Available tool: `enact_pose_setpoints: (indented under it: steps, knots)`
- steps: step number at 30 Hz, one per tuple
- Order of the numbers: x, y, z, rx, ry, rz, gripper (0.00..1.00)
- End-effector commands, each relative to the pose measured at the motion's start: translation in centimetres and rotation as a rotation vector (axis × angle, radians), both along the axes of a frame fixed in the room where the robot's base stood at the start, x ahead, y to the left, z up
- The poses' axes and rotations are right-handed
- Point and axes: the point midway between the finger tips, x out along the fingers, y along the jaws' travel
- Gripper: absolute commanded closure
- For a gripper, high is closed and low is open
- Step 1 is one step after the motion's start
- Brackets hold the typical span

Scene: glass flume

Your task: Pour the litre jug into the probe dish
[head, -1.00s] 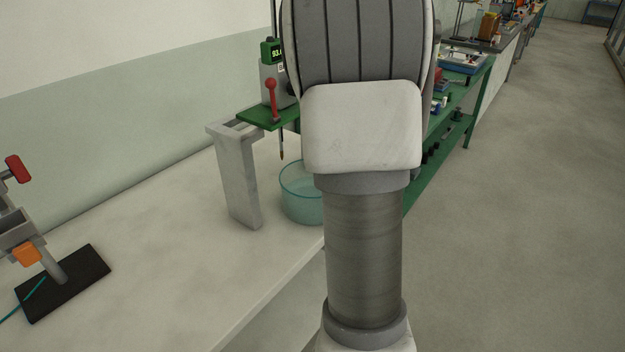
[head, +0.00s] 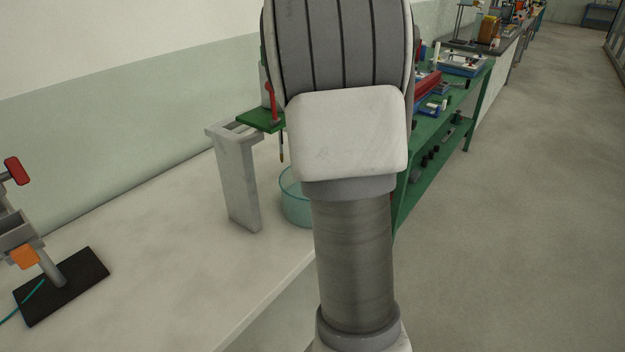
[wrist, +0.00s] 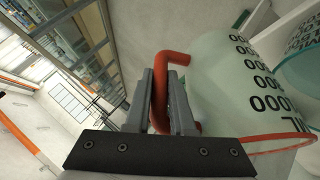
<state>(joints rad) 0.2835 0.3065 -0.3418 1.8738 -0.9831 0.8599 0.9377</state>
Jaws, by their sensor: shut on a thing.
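My gripper (wrist: 161,85) is shut on the red handle (wrist: 174,57) of the litre jug. The jug (wrist: 212,78) is translucent pale green with black numbers and a red-orange rim (wrist: 280,144); it lies tilted in the wrist view. Its contents cannot be made out. The probe dish (head: 294,208) is a clear teal bowl on the pale bench, partly hidden behind my arm in the head view. A teal curved edge at the right of the wrist view looks like the dish (wrist: 302,72). The head view hides my gripper and the jug behind my arm.
A thin probe (head: 282,148) hangs above the dish from a green-topped stand. A grey bracket (head: 238,180) stands just left of the dish. A clamp stand on a black base (head: 75,287) is at the left. The bench between is clear. A green bench (head: 425,160) runs behind.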

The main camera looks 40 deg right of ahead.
Motion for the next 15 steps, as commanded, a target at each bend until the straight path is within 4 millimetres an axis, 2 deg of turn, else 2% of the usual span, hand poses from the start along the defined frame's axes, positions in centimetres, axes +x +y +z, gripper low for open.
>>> enact_pose_setpoints:
  steps: [15]
  knots:
    - [0.34, 0.33, -0.11, -0.046, 0.035, 0.000, 1.00]
